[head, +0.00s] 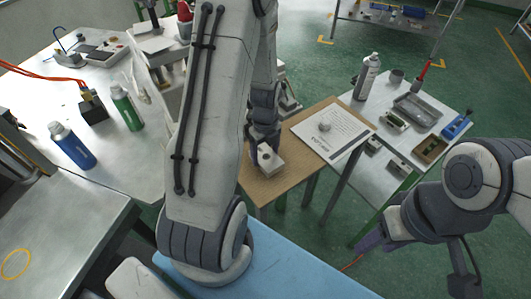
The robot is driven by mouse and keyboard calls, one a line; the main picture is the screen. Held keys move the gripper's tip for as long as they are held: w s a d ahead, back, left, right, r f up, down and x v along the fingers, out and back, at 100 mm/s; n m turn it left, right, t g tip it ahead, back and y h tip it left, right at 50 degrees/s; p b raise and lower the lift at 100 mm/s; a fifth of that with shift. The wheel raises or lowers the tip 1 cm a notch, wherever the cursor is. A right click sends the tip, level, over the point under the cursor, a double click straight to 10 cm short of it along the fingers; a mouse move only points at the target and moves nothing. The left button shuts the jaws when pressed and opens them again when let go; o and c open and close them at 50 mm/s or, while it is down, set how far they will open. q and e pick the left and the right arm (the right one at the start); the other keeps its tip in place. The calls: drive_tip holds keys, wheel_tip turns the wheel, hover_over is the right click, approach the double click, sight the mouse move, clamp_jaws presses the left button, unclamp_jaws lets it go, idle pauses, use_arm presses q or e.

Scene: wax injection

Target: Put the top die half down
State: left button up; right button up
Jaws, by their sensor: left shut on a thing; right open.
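My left gripper (264,147) points down over a brown board (300,128) at the middle of the head view. It is shut on the top die half (270,161), a small pale grey block. The block is at or just above the board's near part; I cannot tell if it touches. My fingers and wrist hide its upper side. My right gripper (366,243) is low at the right, open and away from the block, over the floor. Its fingers are small and dark here.
A white paper sheet (333,131) with a small grey lump (324,126) lies right of the block. A metal table (372,180) farther right holds a spray can (367,76), trays and small parts. Blue (72,146) and green (127,108) bottles stand at left.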

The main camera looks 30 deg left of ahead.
use_arm(q)
drive_tip(key=shift+f, duration=0.6)
drive_tip(key=shift+f, duration=0.2)
drive_tip(key=o, duration=1.6)
drive_tip(key=shift+c, duration=0.2)
drive_tip(key=shift+r, duration=0.15)
